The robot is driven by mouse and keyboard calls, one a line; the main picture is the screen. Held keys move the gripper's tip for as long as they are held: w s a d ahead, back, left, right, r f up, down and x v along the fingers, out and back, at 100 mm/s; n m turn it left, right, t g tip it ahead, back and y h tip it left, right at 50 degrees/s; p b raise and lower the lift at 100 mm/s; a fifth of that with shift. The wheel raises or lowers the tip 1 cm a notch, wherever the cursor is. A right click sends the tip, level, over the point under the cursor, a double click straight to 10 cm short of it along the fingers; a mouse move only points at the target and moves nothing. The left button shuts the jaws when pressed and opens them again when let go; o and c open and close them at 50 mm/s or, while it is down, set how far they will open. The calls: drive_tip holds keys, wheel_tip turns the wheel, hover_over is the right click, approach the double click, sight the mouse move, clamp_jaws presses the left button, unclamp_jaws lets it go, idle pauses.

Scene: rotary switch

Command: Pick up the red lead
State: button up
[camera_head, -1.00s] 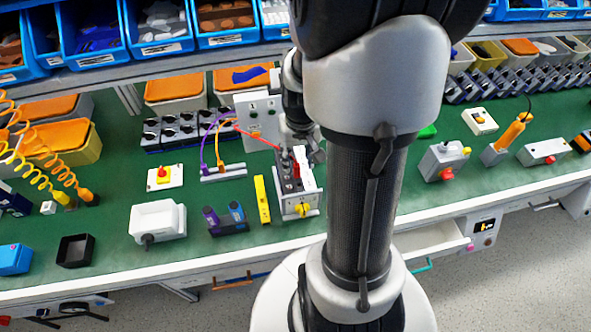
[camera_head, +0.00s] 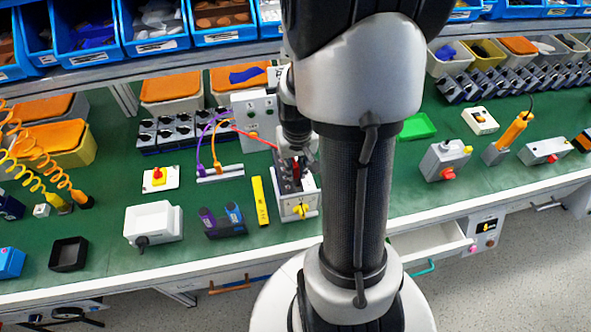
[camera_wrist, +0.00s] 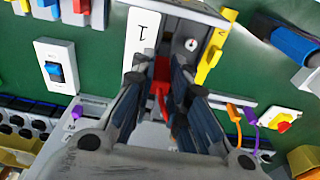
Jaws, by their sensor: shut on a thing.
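The red lead (camera_head: 256,138) runs from beside the purple and orange leads to the grey-and-white switch unit (camera_head: 298,207). Its red plug end (camera_head: 296,169) is upright at the top of that unit. My gripper (camera_head: 300,153) is directly over the unit, partly hidden by my arm in the head view. In the wrist view my gripper (camera_wrist: 164,72) points at the unit, and the red lead (camera_wrist: 161,98) shows between its two dark fingers. The fingers are shut on the red plug end. Whether the plug still sits in its socket I cannot tell.
The purple lead (camera_head: 203,140) and orange lead (camera_head: 219,150) stand on a white rail just left. A yellow bar (camera_head: 260,201) lies close beside the unit. A grey control box (camera_head: 256,118) stands behind. Open green bench top lies right of my arm.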

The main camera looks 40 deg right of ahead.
sight(295, 165)
drive_tip(key=shift+c, duration=0.7)
drive_tip(key=shift+r, duration=0.6)
wheel_tip(295, 165, up, 22)
drive_tip(key=p, duration=0.9)
drive_tip(key=shift+p, duration=0.4)
drive_tip(key=shift+f, duration=0.1)
